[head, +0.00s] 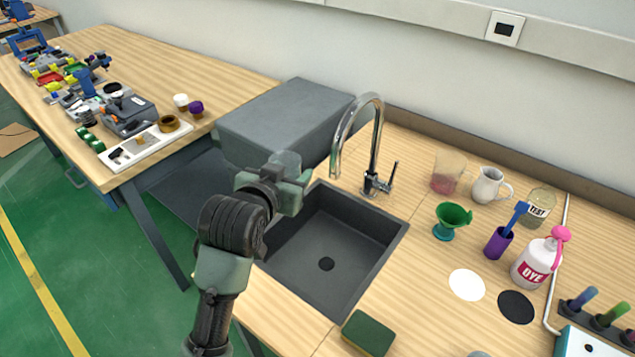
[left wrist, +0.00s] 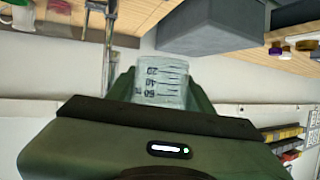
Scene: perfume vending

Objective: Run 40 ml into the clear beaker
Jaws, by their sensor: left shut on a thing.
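My left gripper (head: 290,180) is shut on the clear beaker (head: 287,160), held above the left back edge of the dark sink (head: 325,262). The beaker is mostly hidden by the gripper. In the left wrist view the beaker (left wrist: 162,82) shows dark graduation marks and numbers between the fingers; I cannot make out any liquid in it. The chrome tap (head: 374,135) stands behind the sink, its spout end to the right of the beaker. No stream shows under the spout. The tap's lever (head: 391,178) is on its right side. My right gripper is out of view.
Right of the tap are a beaker with pink residue (head: 447,175), a white jug (head: 488,186), a green funnel cup (head: 451,220), a purple holder (head: 497,243) and a DYE bottle (head: 534,264). A green sponge (head: 368,334) lies by the sink's front right. A grey block (head: 285,120) stands left.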

